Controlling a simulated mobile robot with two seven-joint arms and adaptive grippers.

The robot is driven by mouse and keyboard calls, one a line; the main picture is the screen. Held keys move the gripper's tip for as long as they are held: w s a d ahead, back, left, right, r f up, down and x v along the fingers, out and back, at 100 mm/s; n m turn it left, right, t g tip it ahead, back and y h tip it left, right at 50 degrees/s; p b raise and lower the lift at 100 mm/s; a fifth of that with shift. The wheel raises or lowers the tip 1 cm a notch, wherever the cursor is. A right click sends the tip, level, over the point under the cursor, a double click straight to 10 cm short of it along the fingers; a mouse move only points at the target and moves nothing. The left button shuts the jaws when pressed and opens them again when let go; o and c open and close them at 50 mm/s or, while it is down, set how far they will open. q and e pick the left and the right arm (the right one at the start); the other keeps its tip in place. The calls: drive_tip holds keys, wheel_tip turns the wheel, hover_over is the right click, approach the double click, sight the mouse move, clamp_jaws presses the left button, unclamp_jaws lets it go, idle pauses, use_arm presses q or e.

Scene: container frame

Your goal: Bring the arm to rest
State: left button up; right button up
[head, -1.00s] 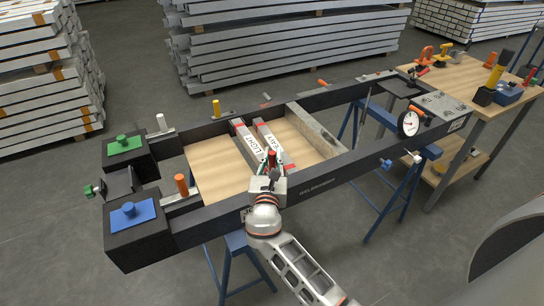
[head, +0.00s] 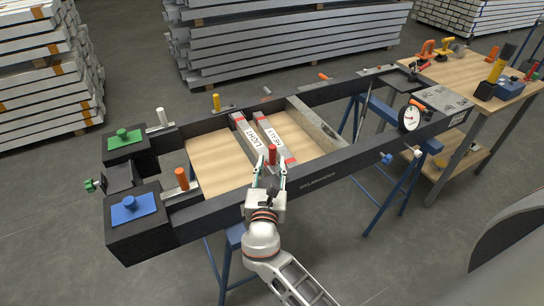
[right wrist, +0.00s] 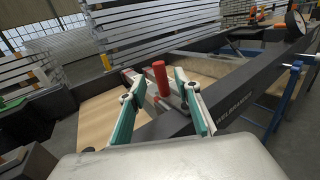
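My right gripper (head: 270,176) is at the near rail of the dark frame (head: 330,175), its fingers pointing toward the two bars. The fingers are spread, with a gap between them in the right wrist view (right wrist: 158,108). A red cylinder (head: 272,154) stands upright just beyond the fingertips; it also shows between them in the right wrist view (right wrist: 160,78), and I see no contact. A grey bar marked LIGHT (head: 244,132) and one marked HEAVY (head: 268,131) lie across the frame, their near ends partly hidden by the gripper. My left gripper is not in view.
Black blocks with a green pad (head: 124,140) and a blue pad (head: 131,208) stand at the frame's left end. A dial (head: 409,118) sits at its right end. A wooden workbench (head: 455,75) with tools stands behind right. Stacked beams (head: 290,45) fill the back.

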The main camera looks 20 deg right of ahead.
drive_tip(key=shift+s+a, duration=0.2)
drive_tip(key=shift+s, duration=0.2)
drive_tip(key=s+d+f+m+g, duration=0.3)
drive_tip(key=s+d+f+m, duration=0.1)
drive_tip(key=s+d+m, duration=0.3)
drive_tip(key=s+d+f+m+g, duration=0.3)
drive_tip(key=s+d+m, duration=0.3)
drive_tip(key=d+m, duration=0.1)
drive_tip(key=s+d+f+m+g+y, duration=0.1)
drive_tip(key=s+d+m+g+y, duration=0.15)
drive_tip(key=s+m, duration=0.8)
drive_tip(key=a+f+m+t+y, duration=0.2)
drive_tip(key=a+f+y, duration=0.6)
drive_tip(key=a+f, duration=0.6)
drive_tip(key=shift+a+t, duration=0.45)
drive_tip(key=shift+a, duration=1.1)
